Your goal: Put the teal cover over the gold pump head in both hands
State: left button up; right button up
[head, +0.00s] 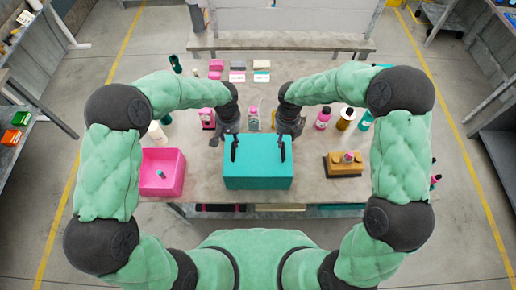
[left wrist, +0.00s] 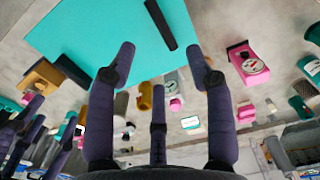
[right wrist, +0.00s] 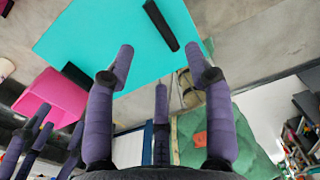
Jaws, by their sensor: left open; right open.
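My left gripper (head: 231,133) is open just behind the left handle (left wrist: 173,24), fingers apart and empty in the left wrist view (left wrist: 160,62). My right gripper (head: 289,130) is open just behind the right handle (right wrist: 160,25), also empty in the right wrist view (right wrist: 160,62). Neither visibly grips a handle.
A pink bin (head: 162,172) stands at the left front. A pink pump (head: 207,118), a pink bottle (head: 323,119) and a gold cylinder (head: 345,119) stand behind the cover. Bare tabletop (head: 308,170) lies between cover and pump head.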

aim_at(234, 150)
pick_arm(q)
notch_tip(234, 150, down, 11)
jog(key=shift+s+r, duration=0.1)
jog(key=shift+r, duration=0.05)
pick_arm(e)
notch_tip(234, 150, down, 11)
jog(key=shift+r, duration=0.2)
pick_arm(q)
grip_shut()
pick_arm(e)
jog(key=shift+s, duration=0.1)
grip_shut()
